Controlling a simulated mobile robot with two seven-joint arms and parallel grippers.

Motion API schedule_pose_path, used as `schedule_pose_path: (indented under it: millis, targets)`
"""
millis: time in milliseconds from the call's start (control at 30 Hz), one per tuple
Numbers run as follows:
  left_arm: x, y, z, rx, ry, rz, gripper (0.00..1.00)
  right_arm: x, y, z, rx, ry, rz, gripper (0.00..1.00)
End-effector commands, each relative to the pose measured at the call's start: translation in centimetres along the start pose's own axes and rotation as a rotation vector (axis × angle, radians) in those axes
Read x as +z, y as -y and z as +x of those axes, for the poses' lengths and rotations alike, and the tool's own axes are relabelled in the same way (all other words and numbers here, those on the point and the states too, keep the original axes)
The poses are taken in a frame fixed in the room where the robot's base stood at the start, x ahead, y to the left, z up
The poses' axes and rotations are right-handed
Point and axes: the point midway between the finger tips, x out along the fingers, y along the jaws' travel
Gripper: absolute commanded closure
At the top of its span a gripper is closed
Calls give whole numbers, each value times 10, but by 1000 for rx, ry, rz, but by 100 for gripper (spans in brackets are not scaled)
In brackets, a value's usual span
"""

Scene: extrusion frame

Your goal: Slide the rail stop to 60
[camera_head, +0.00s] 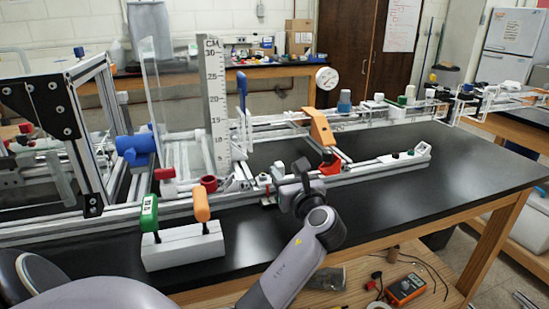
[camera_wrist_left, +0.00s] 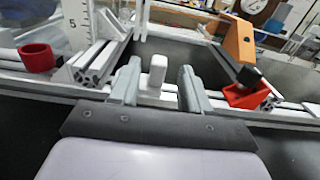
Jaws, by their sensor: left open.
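A small upright white block (camera_wrist_left: 157,70) stands on the aluminium rail; it seems to be the rail stop, though I see no label on it. My left gripper (camera_head: 289,180) is open at the rail. In the left wrist view, the fingers of my left gripper (camera_wrist_left: 158,78) stand on either side of the white block, with gaps visible. The rail (camera_head: 375,166) runs on to the right. No mark reading 60 is legible. My right gripper is out of view.
An orange lever (camera_head: 320,127) with a red base (camera_head: 330,168) stands right of the gripper. A red ring (camera_head: 209,184) and a vertical centimetre ruler (camera_head: 215,110) stand left. A white block with green and orange handles (camera_head: 185,246) is in front. The black bench (camera_head: 440,190) is clear at right.

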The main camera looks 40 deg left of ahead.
Motion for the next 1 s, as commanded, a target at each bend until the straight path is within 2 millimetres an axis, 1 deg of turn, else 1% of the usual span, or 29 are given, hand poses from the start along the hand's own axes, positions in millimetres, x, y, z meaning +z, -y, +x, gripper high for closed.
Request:
schedule_pose_path:
  millis: [167, 300, 400, 567, 800, 833, 867, 900, 967, 1000]
  targets:
    - [1, -1, 23, 3, 1, 0, 53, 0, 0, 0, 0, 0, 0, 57]
    - [1, -1, 45, 2, 1, 1, 53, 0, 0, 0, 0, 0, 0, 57]
    - [1, 0, 58, 2, 2, 0, 53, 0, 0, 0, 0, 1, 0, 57]
    - [0, 0, 68, 1, 0, -2, 53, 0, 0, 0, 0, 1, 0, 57]
    - [0, 0, 69, 1, 0, -1, 53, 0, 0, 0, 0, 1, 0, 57]
    - [0, 0, 69, 1, 0, -1, 56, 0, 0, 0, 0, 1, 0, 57]
    - [0, 0, 69, 1, 0, -1, 66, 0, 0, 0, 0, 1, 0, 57]
    - [0, 0, 69, 1, 0, -1, 79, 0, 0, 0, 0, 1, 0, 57]
    - [0, 0, 69, 1, 0, -1, 99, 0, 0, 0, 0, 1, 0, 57]
    - [0, 0, 69, 1, 0, -1, 100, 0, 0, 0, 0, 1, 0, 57]
